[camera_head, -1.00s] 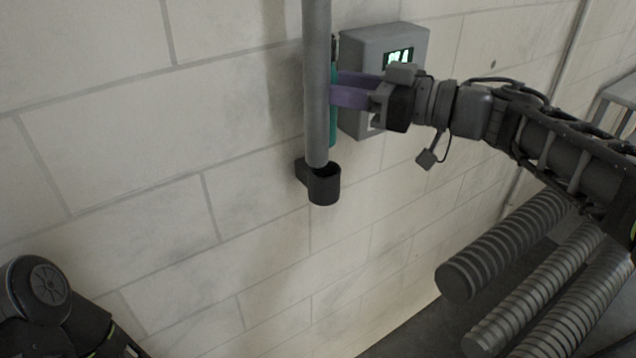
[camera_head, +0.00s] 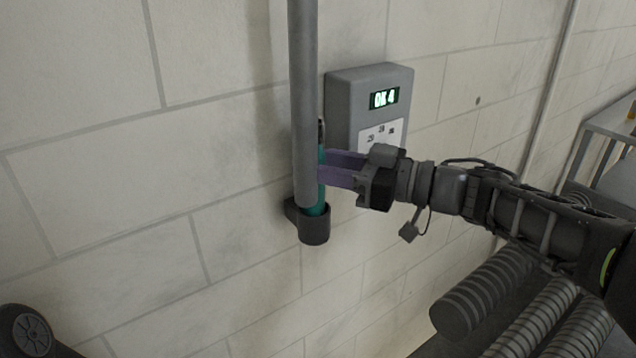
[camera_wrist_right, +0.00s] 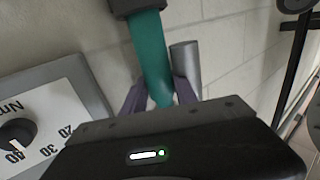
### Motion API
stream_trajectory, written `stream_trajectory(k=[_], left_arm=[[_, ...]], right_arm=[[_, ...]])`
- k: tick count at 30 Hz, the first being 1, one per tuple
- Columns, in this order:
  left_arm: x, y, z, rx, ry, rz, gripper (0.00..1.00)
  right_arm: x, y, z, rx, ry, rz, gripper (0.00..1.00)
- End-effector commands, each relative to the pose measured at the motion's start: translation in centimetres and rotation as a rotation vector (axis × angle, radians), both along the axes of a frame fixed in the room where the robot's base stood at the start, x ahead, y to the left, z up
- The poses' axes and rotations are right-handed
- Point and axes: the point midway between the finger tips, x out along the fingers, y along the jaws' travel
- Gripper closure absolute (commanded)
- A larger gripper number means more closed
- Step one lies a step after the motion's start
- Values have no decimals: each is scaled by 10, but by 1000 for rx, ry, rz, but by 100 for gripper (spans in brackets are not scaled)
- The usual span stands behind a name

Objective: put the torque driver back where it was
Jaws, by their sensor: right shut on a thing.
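The teal torque driver (camera_head: 321,160) stands upright close to the wall, partly hidden behind a grey vertical pipe. My right gripper (camera_head: 322,174) comes from the right and is shut on the driver. The driver's lower end shows at the mouth of a black cup-shaped holder (camera_head: 314,232) on the wall. How deep it sits in the holder is hidden. In the right wrist view the teal driver body (camera_wrist_right: 150,50) runs between the two purple fingers.
The grey pipe (camera_head: 303,100) hangs in front of the driver, its lower end near the holder. A grey control box (camera_head: 345,85) with a lit green display is just right of the driver. Ribbed grey cylinders (camera_head: 480,295) lie at the lower right. The wall to the left is bare.

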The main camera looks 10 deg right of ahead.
Motion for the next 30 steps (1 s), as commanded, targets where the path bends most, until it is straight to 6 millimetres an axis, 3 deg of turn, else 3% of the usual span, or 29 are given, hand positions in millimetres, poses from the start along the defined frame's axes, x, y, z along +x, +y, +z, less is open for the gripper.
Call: stream_trajectory(k=[8,20,21,28,30], left_arm=[[0,0,-3,0,0,0,64],[0,0,-4,0,0,0,64],[0,0,-4,0,0,0,64],[0,0,-4,0,0,0,64],[0,0,-4,0,0,0,64]], right_arm=[[0,0,-33,2,2,0,100],[0,0,-38,1,0,0,100],[0,0,-39,0,1,0,63],[0,0,-38,0,1,0,44],[0,0,-38,0,1,0,44]])
